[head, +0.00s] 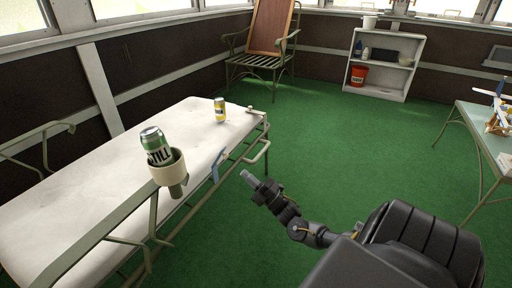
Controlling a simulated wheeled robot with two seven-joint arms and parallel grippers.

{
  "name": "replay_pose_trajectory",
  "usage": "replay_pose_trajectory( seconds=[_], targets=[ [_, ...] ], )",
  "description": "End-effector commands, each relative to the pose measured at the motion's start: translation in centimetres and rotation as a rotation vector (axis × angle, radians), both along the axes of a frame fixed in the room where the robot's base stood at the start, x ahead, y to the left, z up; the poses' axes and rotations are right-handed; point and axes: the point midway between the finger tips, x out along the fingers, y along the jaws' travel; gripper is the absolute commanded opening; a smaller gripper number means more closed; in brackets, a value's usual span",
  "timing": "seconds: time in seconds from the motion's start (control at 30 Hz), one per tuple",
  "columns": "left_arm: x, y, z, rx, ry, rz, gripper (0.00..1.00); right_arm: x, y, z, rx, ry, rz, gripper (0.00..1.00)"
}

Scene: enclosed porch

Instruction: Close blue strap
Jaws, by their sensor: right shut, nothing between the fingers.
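A small pale blue strap (217,167) hangs at the right side edge of the white cot mattress (100,170), by the metal side rail. It is too small to tell whether it is fastened. My right gripper (245,175) is shut and empty. It is over the green floor, a little to the right of the strap in the picture and apart from it. My left gripper is out of view.
A green can (155,145) sits in a cream cup holder (169,172) on the cot's near rail. A metal handle (257,152) juts from the side rail. A table (477,125) stands at right; the green floor between is clear.

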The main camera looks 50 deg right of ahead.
Motion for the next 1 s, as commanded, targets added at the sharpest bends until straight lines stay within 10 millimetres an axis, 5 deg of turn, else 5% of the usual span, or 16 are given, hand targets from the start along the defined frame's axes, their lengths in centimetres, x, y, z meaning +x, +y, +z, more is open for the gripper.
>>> replay_pose_trajectory(
  seconds=[0.4,1.0],
  targets=[
    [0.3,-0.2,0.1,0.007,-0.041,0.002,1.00,5.5,1.2,3.0,0.000,0.000,0.000,0.00],
    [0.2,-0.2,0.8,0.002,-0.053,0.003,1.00,6.1,1.3,3.6,-0.001,0.005,0.000,0.00]
  ],
)
